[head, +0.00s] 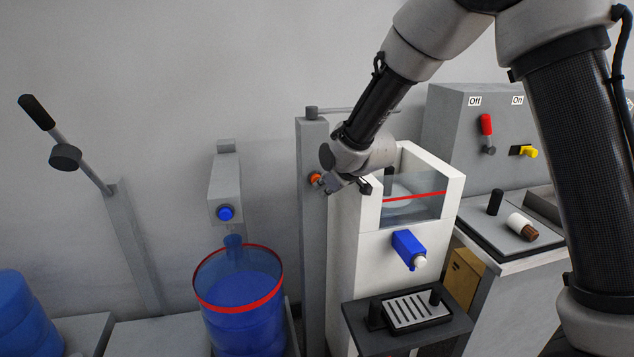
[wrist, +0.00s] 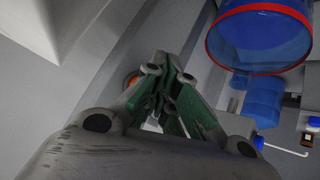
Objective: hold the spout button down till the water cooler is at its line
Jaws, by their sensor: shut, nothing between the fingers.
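The water cooler (head: 370,240) is a white box with a clear window at its upper front, crossed by a red line (head: 415,197). I cannot clearly tell the water level behind the window. A blue tap (head: 405,245) with a white end is on its front. Left of it stands a grey post (head: 311,240) with a thin pipe (head: 350,110) at its top and an orange button (head: 316,179) on its face. My gripper (head: 325,187) is shut and empty, its tips close by the button. In the wrist view the button (wrist: 130,79) is partly hidden; I cannot tell whether they touch.
A blue, red-rimmed container (head: 240,310) stands under another spout with a blue button (head: 225,213). A lever (head: 75,155) is at the left. A tray (head: 408,312) juts below the tap. A grey panel (head: 455,135) with red and yellow switches is at the right.

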